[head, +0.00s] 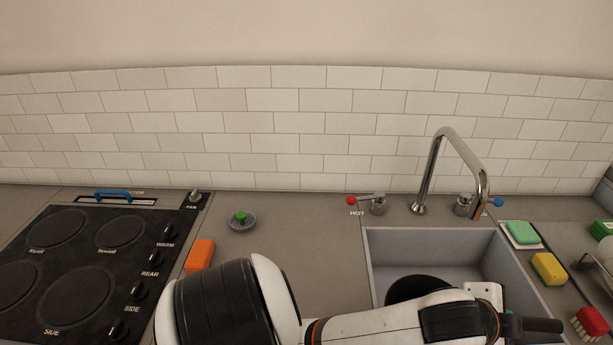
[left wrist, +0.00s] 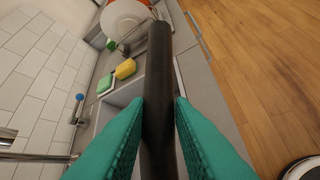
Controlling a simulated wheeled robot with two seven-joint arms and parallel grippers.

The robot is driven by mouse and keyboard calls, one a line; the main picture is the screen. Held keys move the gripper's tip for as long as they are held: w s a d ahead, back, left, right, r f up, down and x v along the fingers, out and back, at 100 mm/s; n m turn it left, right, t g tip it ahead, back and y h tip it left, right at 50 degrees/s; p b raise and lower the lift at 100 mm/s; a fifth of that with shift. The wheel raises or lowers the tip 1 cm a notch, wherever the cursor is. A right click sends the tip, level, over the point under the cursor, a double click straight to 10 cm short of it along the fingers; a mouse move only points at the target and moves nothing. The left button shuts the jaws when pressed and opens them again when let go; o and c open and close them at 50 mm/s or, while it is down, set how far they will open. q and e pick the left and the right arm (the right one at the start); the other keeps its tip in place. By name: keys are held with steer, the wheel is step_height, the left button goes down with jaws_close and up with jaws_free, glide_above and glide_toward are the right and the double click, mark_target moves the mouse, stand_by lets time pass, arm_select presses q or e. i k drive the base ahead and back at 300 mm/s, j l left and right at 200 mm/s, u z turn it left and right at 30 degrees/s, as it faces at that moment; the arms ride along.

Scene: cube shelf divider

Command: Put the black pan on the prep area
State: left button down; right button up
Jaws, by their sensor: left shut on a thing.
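The black pan (head: 415,288) shows in part at the sink in the head view; my left arm covers much of it. Its dark handle (head: 540,325) sticks out to the right past my left wrist. In the left wrist view, the teal fingers of my left gripper (left wrist: 160,105) are shut on the black handle (left wrist: 158,65), one finger on each side. Whether the pan touches the sink cannot be told. The grey counter (head: 325,245) lies between stove and sink; no marking names it as the prep area. My right gripper is not in view.
The sink (head: 377,270) has a tall faucet (head: 440,150) behind it. A black stove (head: 75,290) is at left, with an orange block (head: 200,255) and sink strainer (head: 241,220) nearby. Green (head: 522,233), yellow (head: 548,268) and red (head: 590,323) items lie right.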

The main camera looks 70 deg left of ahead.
mark_target(296, 299)
steer(key=k+l+u, duration=0.1)
steer(key=u, duration=1.6)
